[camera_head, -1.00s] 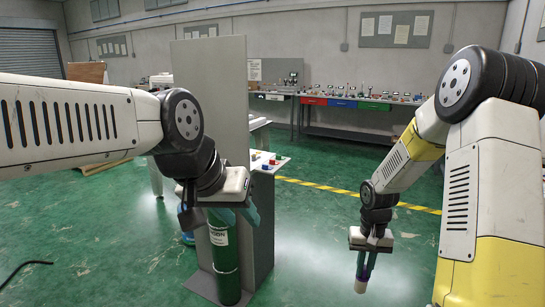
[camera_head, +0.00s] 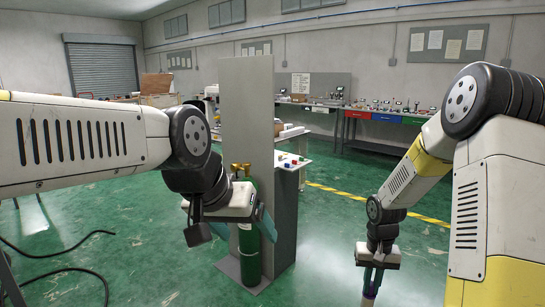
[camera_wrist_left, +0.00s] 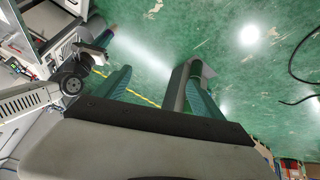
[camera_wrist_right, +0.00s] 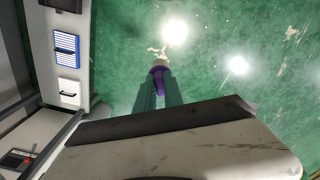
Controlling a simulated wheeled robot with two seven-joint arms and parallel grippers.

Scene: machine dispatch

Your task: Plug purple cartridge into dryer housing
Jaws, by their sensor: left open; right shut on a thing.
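The purple cartridge (camera_wrist_right: 158,82) is held between the fingers of my right gripper (camera_wrist_right: 157,92), its pale end pointing away from the gripper. In the head view the right gripper (camera_head: 372,280) hangs downward at the lower right, and only part of the cartridge (camera_head: 367,301) shows at the bottom edge. My left gripper (camera_head: 232,226) is open, in front of a green gas cylinder; its spread, empty fingers also show in the left wrist view (camera_wrist_left: 160,92). I cannot make out the dryer housing in any view.
A green gas cylinder (camera_head: 249,250) with a brass valve stands against a tall grey panel (camera_head: 247,115). Benches with coloured drawers (camera_head: 386,117) line the back wall. Black cables (camera_head: 60,262) lie on the floor at left. Open green floor (camera_head: 325,240) lies between my arms.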

